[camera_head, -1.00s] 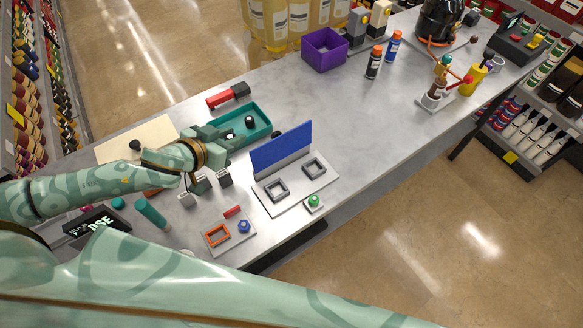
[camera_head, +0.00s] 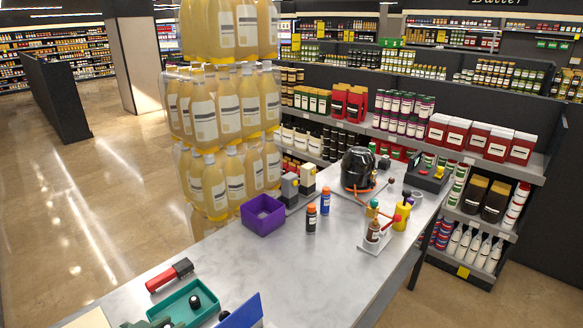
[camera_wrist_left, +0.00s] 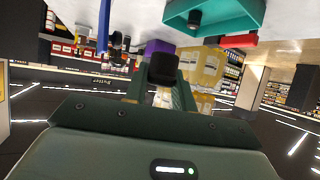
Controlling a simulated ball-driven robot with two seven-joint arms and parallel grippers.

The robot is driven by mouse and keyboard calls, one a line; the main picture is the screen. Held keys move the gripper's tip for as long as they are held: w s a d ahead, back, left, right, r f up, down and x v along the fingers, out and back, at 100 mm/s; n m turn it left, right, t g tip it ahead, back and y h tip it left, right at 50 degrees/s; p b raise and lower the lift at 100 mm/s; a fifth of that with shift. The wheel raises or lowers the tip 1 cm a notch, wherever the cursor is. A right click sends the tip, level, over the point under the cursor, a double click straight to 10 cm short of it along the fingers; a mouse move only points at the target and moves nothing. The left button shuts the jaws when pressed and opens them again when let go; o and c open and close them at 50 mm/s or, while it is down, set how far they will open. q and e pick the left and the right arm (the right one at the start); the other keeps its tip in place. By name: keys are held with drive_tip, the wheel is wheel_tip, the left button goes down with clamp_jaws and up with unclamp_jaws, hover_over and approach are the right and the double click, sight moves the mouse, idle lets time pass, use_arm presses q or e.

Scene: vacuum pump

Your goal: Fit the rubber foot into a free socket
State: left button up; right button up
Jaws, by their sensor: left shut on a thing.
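My left gripper (camera_head: 158,322) shows only in part at the bottom left edge of the head view, beside the teal tray (camera_head: 168,309). In the left wrist view its fingers (camera_wrist_left: 162,84) are shut on a black, rounded block, which looks like the rubber foot (camera_wrist_left: 163,67). Another dark round piece (camera_head: 195,301) lies in the tray; it also shows in the wrist view (camera_wrist_left: 195,17). A black pump-like vessel (camera_head: 357,167) with an orange hose stands at the far end of the table. I cannot make out any socket. My right gripper is not in view.
A red and black tool (camera_head: 170,276) lies behind the tray. A blue panel (camera_head: 243,313) rises at the bottom edge. The grey tabletop (camera_head: 225,255) between is clear.

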sight(171, 324)
use_arm(q)
drive_tip(key=shift+w+a+r+n+y, duration=0.15)
drive_tip(key=shift+a+r+n+y, duration=0.15)
drive_tip(key=shift+a+r, duration=0.25)
drive_tip(key=r, duration=0.1)
drive_tip(key=d, duration=0.1)
drive_tip(key=r+n+b, duration=0.1)
drive_tip(key=shift+w+d+r+t+y, duration=0.25)
drive_tip(key=shift+w+r+t+y, duration=0.05)
drive_tip(key=shift+r+y, duration=0.1)
drive_tip(key=s+d+r+n+y+b, duration=0.1)
drive_tip(key=d+r+y+b, duration=0.1)
drive_tip(key=d+r+b, duration=0.2)
drive_tip(key=shift+d+r+n, duration=0.4)
drive_tip(key=shift+d+r, duration=0.75)
drive_tip(key=shift+r, duration=0.15)
